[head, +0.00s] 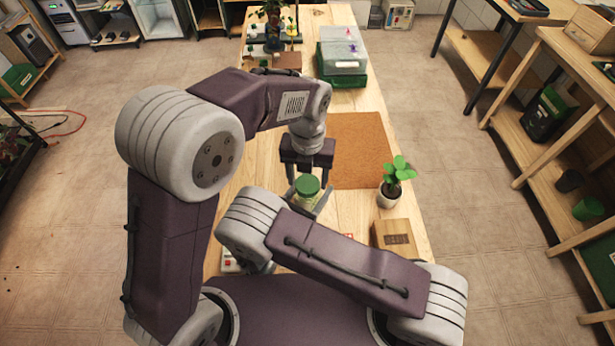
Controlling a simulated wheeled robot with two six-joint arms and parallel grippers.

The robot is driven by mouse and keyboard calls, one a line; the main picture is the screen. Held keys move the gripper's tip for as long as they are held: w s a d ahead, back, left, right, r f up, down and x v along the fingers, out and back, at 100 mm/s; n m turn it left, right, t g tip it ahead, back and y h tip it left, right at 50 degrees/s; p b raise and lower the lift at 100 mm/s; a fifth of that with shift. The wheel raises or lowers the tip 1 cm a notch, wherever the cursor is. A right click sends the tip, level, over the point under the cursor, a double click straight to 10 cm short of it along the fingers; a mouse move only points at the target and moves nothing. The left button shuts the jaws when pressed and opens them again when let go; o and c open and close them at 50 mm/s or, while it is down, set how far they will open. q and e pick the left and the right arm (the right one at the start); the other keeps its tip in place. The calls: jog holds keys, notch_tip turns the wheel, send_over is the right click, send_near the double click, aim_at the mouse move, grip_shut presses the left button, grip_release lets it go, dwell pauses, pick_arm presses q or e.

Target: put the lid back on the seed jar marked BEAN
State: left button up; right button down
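A small jar (304,202) with pale yellowish contents stands on the wooden table just beyond my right arm, which hides its lower part. A green lid (307,184) shows at its top; I cannot tell whether it is seated or just above the rim. No marking on the jar can be read. My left gripper (308,192) points down over the jar, its grey fingers spread on either side of the lid and jar. I cannot tell whether they touch.
A brown cork mat (358,150) lies beyond the jar. A potted seedling (391,188) and a wooden box (398,236) stand at the right edge. A green crate with a clear cover (342,62) stands farther back. A small item with a red mark (229,263) lies at lower left.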

pick_arm(q)
jog(key=shift+o, duration=0.5)
jog(key=shift+r, duration=0.1)
jog(key=shift+r, duration=2.2)
jog(key=shift+c, duration=0.3)
